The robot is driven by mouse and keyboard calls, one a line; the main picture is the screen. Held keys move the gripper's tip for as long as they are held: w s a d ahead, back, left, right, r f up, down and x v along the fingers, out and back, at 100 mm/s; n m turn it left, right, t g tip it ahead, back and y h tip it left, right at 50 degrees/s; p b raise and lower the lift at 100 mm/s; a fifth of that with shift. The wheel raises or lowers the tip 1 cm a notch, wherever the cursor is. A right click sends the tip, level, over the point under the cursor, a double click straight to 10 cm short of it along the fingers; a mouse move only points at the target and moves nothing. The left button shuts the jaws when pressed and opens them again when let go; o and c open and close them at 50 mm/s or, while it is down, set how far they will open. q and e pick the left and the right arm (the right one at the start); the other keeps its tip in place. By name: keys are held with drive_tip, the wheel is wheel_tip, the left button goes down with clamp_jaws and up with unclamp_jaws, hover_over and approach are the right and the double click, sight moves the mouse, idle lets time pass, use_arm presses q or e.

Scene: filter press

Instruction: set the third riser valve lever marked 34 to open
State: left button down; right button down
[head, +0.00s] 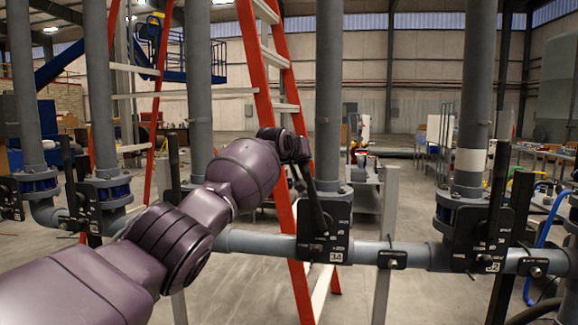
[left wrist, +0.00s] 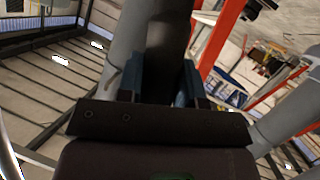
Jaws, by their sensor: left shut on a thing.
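The valve plate marked 34 (head: 325,243) sits on the horizontal grey pipe, at the foot of the middle riser. Its black lever (head: 317,208) rises from the plate and leans to the left. My left gripper (head: 301,153) is at the lever's upper end, with the purple arm reaching in from the left. In the left wrist view the fingers (left wrist: 158,88) are shut on the dark lever (left wrist: 168,45), which runs up between them. The fingers' exact contact is partly hidden in the head view. My right gripper is in neither view.
The valve marked 32 (head: 480,238) stands to the right with its lever upright. More risers and levers (head: 70,185) stand to the left. An orange ladder (head: 262,75) stands behind the pipe. A grey post (head: 386,225) is right of valve 34.

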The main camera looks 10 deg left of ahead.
use_arm(q)
drive_tip(key=d+m+y+b, duration=0.1)
drive_tip(key=d+m+b, duration=0.1)
drive_tip(key=d, duration=0.4)
drive_tip(key=shift+d+r+m+y, duration=0.3)
drive_tip(key=shift+d+r, duration=0.05)
drive_tip(key=shift+r, duration=0.05)
drive_tip(key=shift+s, duration=0.15)
drive_tip(key=c, duration=1.1)
unclamp_jaws()
drive_tip(key=shift+d, duration=0.1)
drive_tip(key=o, duration=0.3)
drive_tip(key=shift+d, duration=0.15)
drive_tip(key=shift+r, duration=0.1)
